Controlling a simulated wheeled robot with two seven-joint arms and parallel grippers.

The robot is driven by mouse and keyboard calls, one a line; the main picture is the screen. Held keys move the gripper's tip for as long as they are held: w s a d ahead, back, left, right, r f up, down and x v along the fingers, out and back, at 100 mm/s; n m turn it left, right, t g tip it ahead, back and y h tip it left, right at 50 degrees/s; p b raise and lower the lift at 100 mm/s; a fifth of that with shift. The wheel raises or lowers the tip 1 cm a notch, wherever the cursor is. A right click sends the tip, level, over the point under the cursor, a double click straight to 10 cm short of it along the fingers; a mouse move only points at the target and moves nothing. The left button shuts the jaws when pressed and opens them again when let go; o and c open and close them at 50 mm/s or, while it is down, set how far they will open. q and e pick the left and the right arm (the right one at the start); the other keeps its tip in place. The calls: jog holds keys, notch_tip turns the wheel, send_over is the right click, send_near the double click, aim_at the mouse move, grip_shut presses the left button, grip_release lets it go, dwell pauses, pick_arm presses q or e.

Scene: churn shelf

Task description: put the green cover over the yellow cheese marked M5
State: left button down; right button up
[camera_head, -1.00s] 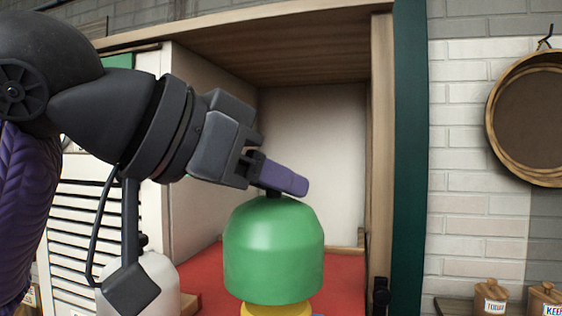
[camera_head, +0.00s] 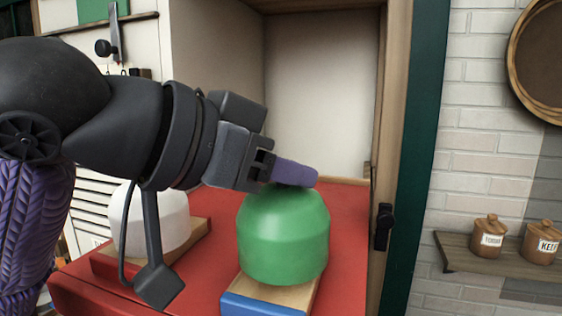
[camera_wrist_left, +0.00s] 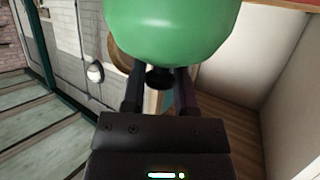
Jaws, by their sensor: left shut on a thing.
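The green cover (camera_head: 284,240) is a rounded dome with a dark knob, upright over a wooden board with a blue front (camera_head: 262,305). My left gripper (camera_head: 292,173) is shut on the knob at its top. In the left wrist view the cover (camera_wrist_left: 170,30) fills the top and its dark knob (camera_wrist_left: 159,78) sits between the fingers. The yellow cheese is not visible now; the cover hides the middle of the board. I cannot tell whether the cover's rim touches the board. My right gripper is not in view.
A white cover (camera_head: 150,222) stands on another board to the left, partly behind my left arm. Both boards are on a red surface (camera_head: 215,262) inside a wooden-framed alcove. A shelf (camera_head: 455,258) with two brown jars (camera_head: 489,236) is at the right.

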pick_arm(q)
jog(key=shift+f+b, duration=0.4)
jog(key=shift+f, duration=0.2)
dwell(0.5)
jog(key=shift+c, duration=1.6)
grip_release()
jog(key=shift+a, duration=0.1)
